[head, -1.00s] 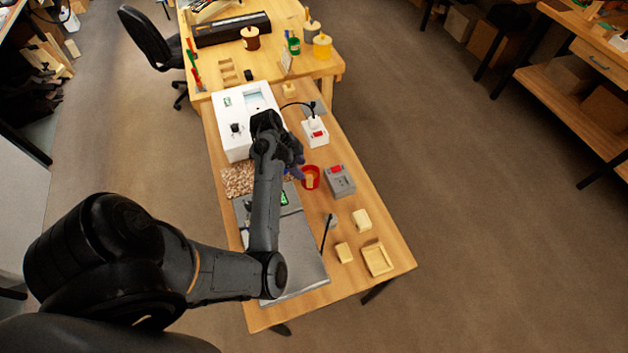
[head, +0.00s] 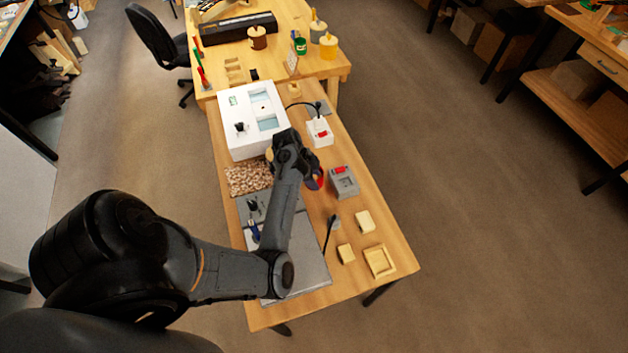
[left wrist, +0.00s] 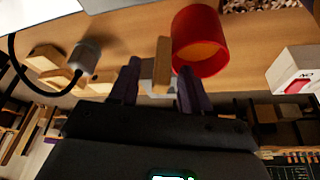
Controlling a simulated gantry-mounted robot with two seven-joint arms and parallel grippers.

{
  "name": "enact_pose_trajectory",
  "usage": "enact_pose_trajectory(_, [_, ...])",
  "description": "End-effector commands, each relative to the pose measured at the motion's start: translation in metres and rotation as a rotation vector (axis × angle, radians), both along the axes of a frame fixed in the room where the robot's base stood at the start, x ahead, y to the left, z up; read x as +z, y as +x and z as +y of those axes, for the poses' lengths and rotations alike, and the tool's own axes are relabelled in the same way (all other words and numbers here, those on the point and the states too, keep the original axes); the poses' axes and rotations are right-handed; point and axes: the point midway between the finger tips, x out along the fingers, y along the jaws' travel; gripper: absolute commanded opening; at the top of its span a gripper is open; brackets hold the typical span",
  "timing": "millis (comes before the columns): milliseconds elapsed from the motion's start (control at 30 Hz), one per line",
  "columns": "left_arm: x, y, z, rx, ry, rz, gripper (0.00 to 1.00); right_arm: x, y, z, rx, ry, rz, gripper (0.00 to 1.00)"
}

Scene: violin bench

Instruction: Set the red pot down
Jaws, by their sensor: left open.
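The red pot (head: 320,182) stands on the wooden bench, left of a grey box in the head view, and is partly hidden by my left gripper (head: 311,178). In the left wrist view the red pot (left wrist: 197,45) shows its round side and a pale wooden handle (left wrist: 162,66). My left gripper (left wrist: 160,85) is open there. Its two dark fingers stand on either side of the handle, with gaps visible. I cannot tell whether either finger touches the pot. My right gripper is not in view.
The grey box (head: 344,184) with a red top part stands close right of the pot. A white box (head: 240,110) and a brown granular patch (head: 249,178) lie to the left. Wooden blocks (head: 364,222) and a wooden tray (head: 379,262) lie nearer the front right.

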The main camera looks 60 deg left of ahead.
Motion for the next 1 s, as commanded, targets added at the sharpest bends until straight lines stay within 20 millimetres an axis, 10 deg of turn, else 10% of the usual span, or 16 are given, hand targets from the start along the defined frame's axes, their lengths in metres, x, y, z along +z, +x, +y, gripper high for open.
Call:
enact_pose_trajectory(133, [0.0004, 0.0001, 0.0000, 0.000, 0.000, 0.000, 0.47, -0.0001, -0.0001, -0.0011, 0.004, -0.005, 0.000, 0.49])
enact_pose_trajectory(433, [0.0005, 0.0000, 0.0001, 0.001, 0.000, 0.000, 0.01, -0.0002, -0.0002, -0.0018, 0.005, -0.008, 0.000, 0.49])
enact_pose_trajectory(1000, [0.0073, 0.0001, 0.0008, 0.002, 0.001, -0.002, 0.00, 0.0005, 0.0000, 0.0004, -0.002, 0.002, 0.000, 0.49])
